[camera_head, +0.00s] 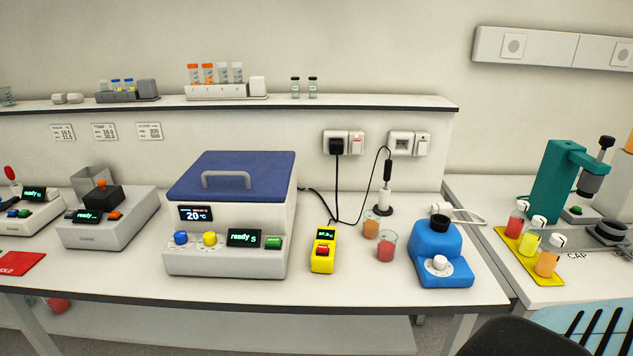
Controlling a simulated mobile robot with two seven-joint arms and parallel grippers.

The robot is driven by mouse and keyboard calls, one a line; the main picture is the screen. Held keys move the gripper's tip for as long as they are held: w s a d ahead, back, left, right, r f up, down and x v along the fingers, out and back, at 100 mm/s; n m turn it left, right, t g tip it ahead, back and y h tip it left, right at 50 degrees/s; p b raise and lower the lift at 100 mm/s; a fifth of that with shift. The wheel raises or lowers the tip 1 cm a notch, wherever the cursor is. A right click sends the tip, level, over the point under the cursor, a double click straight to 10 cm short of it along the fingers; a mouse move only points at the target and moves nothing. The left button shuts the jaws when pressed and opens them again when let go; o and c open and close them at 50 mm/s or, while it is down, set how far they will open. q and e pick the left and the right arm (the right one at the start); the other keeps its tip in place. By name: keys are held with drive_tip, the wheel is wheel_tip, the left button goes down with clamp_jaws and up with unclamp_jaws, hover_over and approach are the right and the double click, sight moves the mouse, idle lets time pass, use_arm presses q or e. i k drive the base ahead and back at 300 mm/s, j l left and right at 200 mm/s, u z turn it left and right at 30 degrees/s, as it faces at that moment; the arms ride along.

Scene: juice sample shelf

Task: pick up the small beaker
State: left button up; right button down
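The small beaker (371,226) stands upright on the white bench, with orange liquid in it. A larger beaker (386,248) with red liquid stands just in front of it and slightly to its right. The two look very close in the picture; I cannot tell whether they touch. Neither of my grippers is in view, and nothing is holding the small beaker.
A yellow meter (323,252) stands left of the beakers and a blue device (438,256) right of them. Behind is an upright probe in a black-based stand (384,203) with a cable. A large blue-lidded bath (230,215) fills the bench further left.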

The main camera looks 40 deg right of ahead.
sight(386, 246)
drive_tip(key=z, duration=1.55)
drive_tip(key=i+l, duration=0.1)
drive_tip(key=l, duration=0.25)
drive_tip(key=i+l, duration=0.1)
drive_tip(key=l, duration=0.2)
drive_tip(key=i+l+z, duration=0.1)
drive_tip(key=l, duration=0.25)
drive_tip(key=i+l, duration=0.1)
drive_tip(key=l, duration=0.25)
